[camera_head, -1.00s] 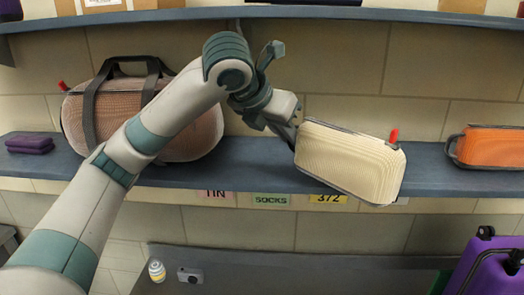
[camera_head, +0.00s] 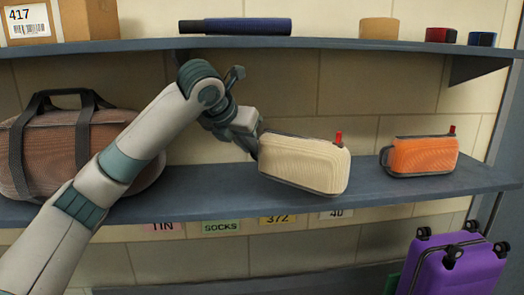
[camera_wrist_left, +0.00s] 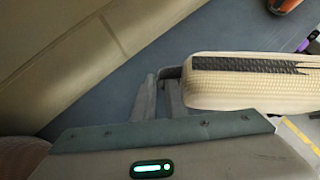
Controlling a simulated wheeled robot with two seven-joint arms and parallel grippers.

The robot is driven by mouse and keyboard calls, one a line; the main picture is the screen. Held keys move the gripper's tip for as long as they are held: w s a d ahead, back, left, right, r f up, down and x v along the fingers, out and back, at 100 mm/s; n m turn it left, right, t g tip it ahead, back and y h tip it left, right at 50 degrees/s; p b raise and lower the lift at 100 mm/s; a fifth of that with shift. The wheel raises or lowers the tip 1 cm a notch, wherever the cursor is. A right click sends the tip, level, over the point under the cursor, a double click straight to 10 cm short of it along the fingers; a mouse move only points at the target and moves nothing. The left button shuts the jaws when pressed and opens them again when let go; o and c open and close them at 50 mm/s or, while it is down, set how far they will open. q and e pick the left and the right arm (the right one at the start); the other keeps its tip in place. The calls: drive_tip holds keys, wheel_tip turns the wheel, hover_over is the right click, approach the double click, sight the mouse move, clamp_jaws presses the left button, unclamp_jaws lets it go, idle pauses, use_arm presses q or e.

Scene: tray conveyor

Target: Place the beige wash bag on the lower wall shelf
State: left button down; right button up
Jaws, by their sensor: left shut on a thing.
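The beige wash bag (camera_head: 303,166) has ribbed sides, a dark zip band and a red tab at its right end. My left gripper (camera_head: 254,148) is shut on the loop at the bag's left end; the wrist view shows the fingers (camera_wrist_left: 172,98) at that loop beside the bag (camera_wrist_left: 235,95). The bag is tilted a little, right end lower, in front of or over the blue-grey lower wall shelf (camera_head: 230,192). I cannot tell whether its underside touches the shelf. My right gripper is not in view.
A brown duffel bag (camera_head: 100,140) stands on the shelf at left, behind my arm. An orange wash bag (camera_head: 423,156) stands at right, with a gap between. The upper shelf (camera_head: 330,43) holds a box, a dark roll and small items. A purple suitcase (camera_head: 460,270) is below right.

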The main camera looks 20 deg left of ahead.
use_arm(q)
drive_tip(key=w+d, duration=0.1)
drive_tip(key=w, duration=0.7)
drive_tip(key=shift+d, duration=0.3)
drive_tip(key=shift+s+r, duration=0.1)
drive_tip(key=shift+f, duration=1.9)
drive_tip(key=c, duration=1.8)
unclamp_jaws()
drive_tip(key=shift+f, duration=0.1)
